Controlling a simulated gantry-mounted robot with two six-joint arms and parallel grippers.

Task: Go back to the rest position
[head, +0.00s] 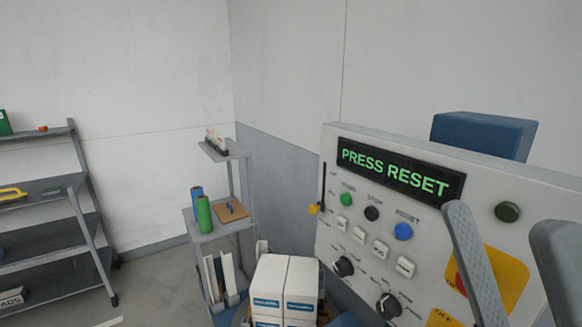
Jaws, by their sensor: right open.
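My right gripper (503,225) is at the right of the head view, in front of the control panel (325,235). Its two grey fingers are spread apart, with nothing held between them. They cover part of the yellow plate (512,275) with a red part on it. I cannot tell whether a finger touches the panel. The panel's display (400,171) reads "PRESS RESET" in green letters. Below it are a green button (346,199), a black button (372,213) and a blue button (403,231) labelled RESET. My left gripper is not in view.
White boxes (287,275) stand left of the panel. A small grey shelf stand (205,235) behind holds blue and green cylinders (204,214). A grey rack (75,185) stands at the far left. Open floor (150,285) lies between them. A blue box shape (485,135) rises behind the panel.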

